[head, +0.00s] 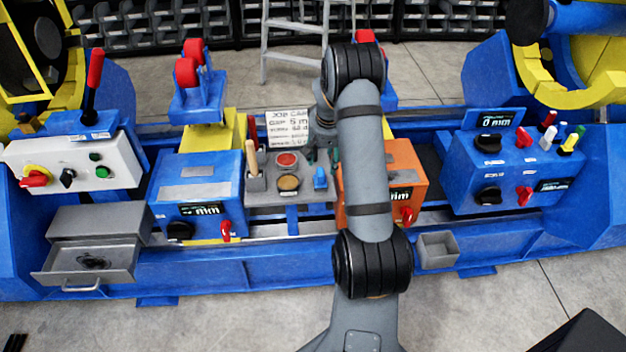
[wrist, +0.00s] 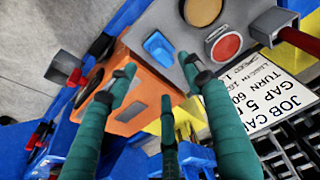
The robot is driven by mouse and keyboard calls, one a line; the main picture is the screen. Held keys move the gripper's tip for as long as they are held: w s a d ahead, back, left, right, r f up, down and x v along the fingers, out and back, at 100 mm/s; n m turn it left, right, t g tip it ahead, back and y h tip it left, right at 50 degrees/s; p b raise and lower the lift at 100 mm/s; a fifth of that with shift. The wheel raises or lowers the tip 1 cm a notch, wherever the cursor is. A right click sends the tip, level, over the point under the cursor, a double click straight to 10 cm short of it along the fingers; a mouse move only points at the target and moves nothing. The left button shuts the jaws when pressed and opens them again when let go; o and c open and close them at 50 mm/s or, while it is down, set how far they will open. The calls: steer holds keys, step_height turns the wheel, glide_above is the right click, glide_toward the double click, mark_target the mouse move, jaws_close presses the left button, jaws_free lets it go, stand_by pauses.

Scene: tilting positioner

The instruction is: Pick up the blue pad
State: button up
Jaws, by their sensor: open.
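The blue pad (head: 320,178) is a small blue piece on the grey panel in the middle of the head view, beside the tan and red round pieces. In the wrist view the blue pad (wrist: 158,47) lies on the same grey panel, just beyond my fingertips. My gripper (head: 322,157) hangs over the back right part of the panel. In the wrist view its green-wrapped fingers (wrist: 157,76) are spread, with nothing between them. The pad is apart from the fingers as far as I can see, and its top is not covered.
A red round piece (head: 287,160), a tan round piece (head: 289,183) and a wooden handle in a grey holder (head: 256,184) share the panel. An orange box (head: 410,162) stands close on the right, a blue box (head: 190,169) on the left. The job card (head: 287,128) stands behind.

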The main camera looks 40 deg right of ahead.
mark_target(323, 172)
steer(key=shift+x, duration=0.75)
steer(key=shift+w+a+f, duration=0.1)
steer(key=shift+w+f, duration=0.1)
steer(key=shift+f, duration=0.4)
steer(key=x, duration=0.5)
steer(key=shift+s+p, duration=0.15)
steer(key=shift+p, duration=0.15)
steer(key=shift+r, duration=0.1)
steer(key=shift+c, duration=0.2)
jaws_close()
